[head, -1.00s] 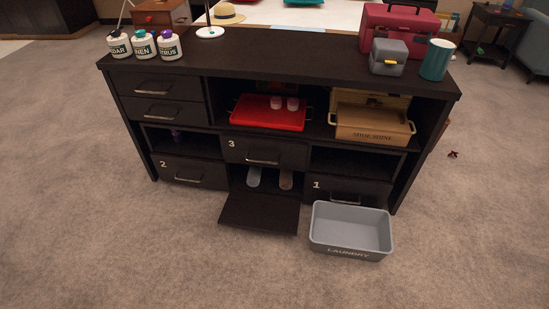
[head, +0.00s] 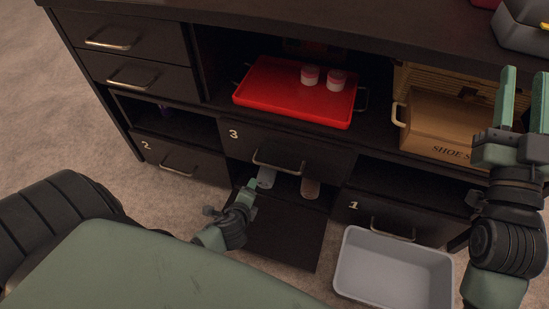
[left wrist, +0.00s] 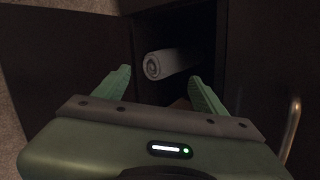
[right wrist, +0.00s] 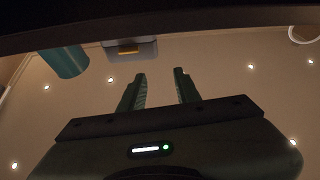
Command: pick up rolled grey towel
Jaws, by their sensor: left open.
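The rolled grey towel (head: 267,177) lies in the open compartment below drawer 3. In the left wrist view it shows as a pale roll (left wrist: 172,62) with its spiral end facing me, inside the dark compartment. My left gripper (head: 247,190) is at the compartment mouth, above the lowered door. In the left wrist view its fingers (left wrist: 160,78) are apart and empty, with the roll ahead between their tips; I see no contact. My right gripper (head: 523,92) is open and empty, raised at the right; it also shows in the right wrist view (right wrist: 160,75).
A brownish roll (head: 310,188) lies right of the towel. The lowered door (head: 280,235) juts out below. A grey laundry bin (head: 393,265) stands on the floor at right. Above are a red tray (head: 290,95) with two jars and a shoe shine box (head: 430,122).

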